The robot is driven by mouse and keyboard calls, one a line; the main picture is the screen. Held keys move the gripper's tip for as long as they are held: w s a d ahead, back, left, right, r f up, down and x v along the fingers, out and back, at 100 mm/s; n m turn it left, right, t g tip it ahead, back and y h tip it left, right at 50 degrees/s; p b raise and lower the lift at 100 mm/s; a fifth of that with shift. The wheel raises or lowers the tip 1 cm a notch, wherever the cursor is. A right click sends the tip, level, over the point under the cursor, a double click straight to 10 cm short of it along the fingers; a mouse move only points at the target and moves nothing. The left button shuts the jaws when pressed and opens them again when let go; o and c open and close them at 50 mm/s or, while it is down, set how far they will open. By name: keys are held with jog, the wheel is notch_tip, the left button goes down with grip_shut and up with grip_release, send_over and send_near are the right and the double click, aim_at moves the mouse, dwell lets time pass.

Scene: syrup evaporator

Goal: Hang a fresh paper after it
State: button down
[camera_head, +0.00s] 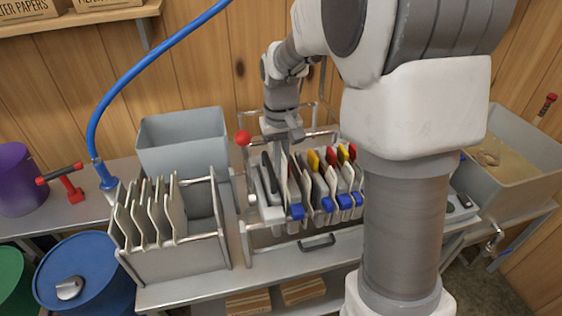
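A press frame (244,243) of metal rails stands at the middle, holding a row of pale plates and sheets with blue tabs and red and yellow tops. My gripper (279,146) points down at the left end of this row, close to a dark-edged plate (272,180). Its fingertips are small and partly hidden, so I cannot tell whether it is open or shut, or holds anything. Several cream sheet-like pieces (151,212) stand upright in a grey rack (172,262) left of the press. Cartons (30,8) on the upper shelf carry a partly cut-off "PAPERS" label.
A grey bin (183,140) stands behind the rack. A blue hose (133,62) arcs down at left to a fitting near a red-handled valve (62,185). A red ball knob (243,138) sits beside my gripper. A pan of amber liquid (515,155) is at right. My arm hides the press's right part.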

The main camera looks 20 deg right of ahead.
jog(key=shift+s+f+b, duration=0.1)
jog(key=shift+f+b, duration=1.6)
jog(key=shift+f, duration=0.85)
jog(key=shift+s+a+f+b, duration=0.1)
jog(key=shift+s+f+b, duration=0.15)
jog(key=shift+f+b, duration=0.3)
jog(key=shift+s+a+f+b, duration=0.1)
jog(key=shift+s+f+b, duration=0.2)
jog(key=shift+f, duration=0.35)
jog(key=c, duration=1.2)
grip_release()
jog(key=r+p, duration=0.1)
jog(key=w+r+p, duration=0.1)
jog(key=r+p, duration=0.1)
jog(key=shift+r, duration=0.25)
notch_tip(320, 180, up, 5)
jog(key=p, duration=0.4)
send_over(280, 177)
jog(key=shift+s+f, duration=0.1)
jog(key=shift+s, duration=0.2)
jog(key=shift+d, duration=0.1)
